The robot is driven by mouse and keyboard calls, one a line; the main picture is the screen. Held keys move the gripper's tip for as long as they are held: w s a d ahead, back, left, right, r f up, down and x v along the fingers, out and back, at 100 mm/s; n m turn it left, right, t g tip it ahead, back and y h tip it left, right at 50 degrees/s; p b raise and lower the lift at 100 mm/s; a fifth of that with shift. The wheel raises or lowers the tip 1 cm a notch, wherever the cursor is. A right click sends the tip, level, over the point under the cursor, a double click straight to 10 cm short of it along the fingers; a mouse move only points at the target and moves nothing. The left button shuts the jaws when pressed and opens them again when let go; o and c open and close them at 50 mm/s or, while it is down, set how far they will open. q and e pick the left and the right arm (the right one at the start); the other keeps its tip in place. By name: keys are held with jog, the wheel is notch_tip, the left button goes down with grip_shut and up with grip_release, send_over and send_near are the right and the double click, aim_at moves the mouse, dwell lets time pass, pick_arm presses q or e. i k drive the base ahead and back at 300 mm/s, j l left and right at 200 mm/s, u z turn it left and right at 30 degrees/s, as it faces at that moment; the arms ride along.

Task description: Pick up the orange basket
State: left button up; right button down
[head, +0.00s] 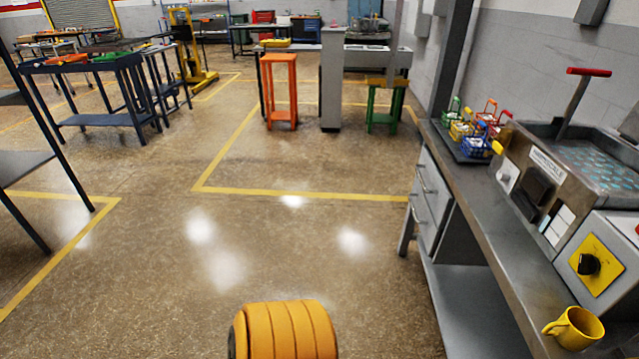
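The orange basket (489,107) stands among several small wire baskets on a dark tray (466,158) on the workbench at the right. Its handle rises at the back of the group, and its lower part is largely hidden by the baskets in front. A green basket (450,112) is at its left, a yellow basket (460,131) at its front left, a blue basket (477,147) in front and a red-handled basket close at its right. Neither of my grippers is in view.
The grey workbench (490,225) runs along the right. Beside the tray stands a machine (545,185) with a red-topped lever (578,95). A yellow mug (574,328) is near the front. The floor left of the bench is open; an orange stool (280,90) stands farther back.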

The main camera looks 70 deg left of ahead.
aim_at(490, 118)
jog(key=u, duration=1.4)
jog(key=i+j+z, duration=0.25)
jog(key=i+j, duration=0.15)
jog(key=j, duration=0.25)
jog(key=i+j+z, duration=0.1)
jog(key=j, duration=0.2)
jog(key=i+j+z, duration=0.25)
jog(key=i+j, duration=0.15)
jog(key=j, duration=0.35)
jog(key=i+j+z, duration=0.1)
jog(key=j, duration=0.25)
